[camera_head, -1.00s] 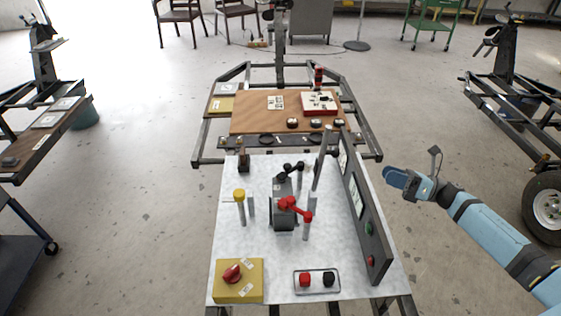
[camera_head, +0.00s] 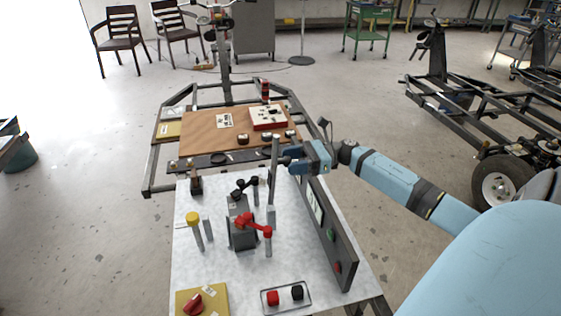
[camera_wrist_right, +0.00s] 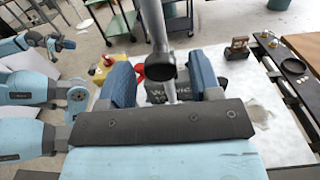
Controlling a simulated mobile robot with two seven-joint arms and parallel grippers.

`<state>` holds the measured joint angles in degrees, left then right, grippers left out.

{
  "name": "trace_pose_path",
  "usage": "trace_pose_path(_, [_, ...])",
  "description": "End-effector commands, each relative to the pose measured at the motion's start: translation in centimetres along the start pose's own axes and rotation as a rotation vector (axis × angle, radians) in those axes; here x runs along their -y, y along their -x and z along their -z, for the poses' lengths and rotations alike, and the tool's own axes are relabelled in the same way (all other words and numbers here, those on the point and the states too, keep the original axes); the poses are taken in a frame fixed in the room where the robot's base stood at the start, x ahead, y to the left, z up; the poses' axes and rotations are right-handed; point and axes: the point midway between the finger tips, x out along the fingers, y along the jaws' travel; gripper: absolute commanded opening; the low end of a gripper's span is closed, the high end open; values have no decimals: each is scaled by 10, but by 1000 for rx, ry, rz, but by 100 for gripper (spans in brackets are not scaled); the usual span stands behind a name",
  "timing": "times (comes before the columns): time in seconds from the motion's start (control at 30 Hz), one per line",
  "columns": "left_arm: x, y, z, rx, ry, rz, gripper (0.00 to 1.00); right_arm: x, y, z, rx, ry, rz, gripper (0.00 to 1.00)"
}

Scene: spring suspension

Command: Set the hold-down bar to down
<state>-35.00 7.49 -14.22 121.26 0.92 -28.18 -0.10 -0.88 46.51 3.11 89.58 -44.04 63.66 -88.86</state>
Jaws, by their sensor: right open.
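The hold-down bar (camera_head: 274,160) is a grey bar standing upright on a post at the right side of the white bench top. In the right wrist view the bar (camera_wrist_right: 154,22) shows with a dark round end. My right gripper (camera_head: 285,160) is open, with its fingers pointing left at the upper part of the bar. In the right wrist view the bar's end shows between the two blue fingers of this gripper (camera_wrist_right: 162,78); I cannot tell if they touch it. At the left of that view, a light-blue arm ends in a small dark gripper (camera_wrist_right: 60,42), which seems to be my left one.
A dark upright panel (camera_head: 340,262) with green and red buttons stands right of the bar. Red (camera_head: 247,221) and black (camera_head: 241,187) levers, a yellow-capped post (camera_head: 193,218) and a yellow box (camera_head: 188,306) share the bench. A brown-topped table (camera_head: 200,140) is behind.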

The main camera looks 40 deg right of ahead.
Motion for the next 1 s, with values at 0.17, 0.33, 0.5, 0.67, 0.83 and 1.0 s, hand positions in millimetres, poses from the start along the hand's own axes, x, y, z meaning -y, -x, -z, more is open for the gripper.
trace_pose_path(0.17, [0, 0, -1, 6, 1, 1, 0, 0, -24, 0, 1, -2, 0, 58])
trace_pose_path(0.33, [0, 1, 0, 5, 2, 1, 0, 0, -33, 0, 0, -1, 1, 58])
trace_pose_path(0.5, [0, 1, 1, 3, 2, 1, 0, 0, -34, 0, 0, -2, 1, 58])
trace_pose_path(0.67, [0, 1, 2, 1, 3, 1, 0, 0, -34, 0, 0, -2, 1, 42])
trace_pose_path(0.83, [0, 1, 2, 1, 3, 2, 0, 0, -34, 0, 0, -2, 1, 3])
trace_pose_path(1.0, [0, 2, 2, 1, 3, 2, 0, 0, -34, 0, -3, -2, 0, 0])
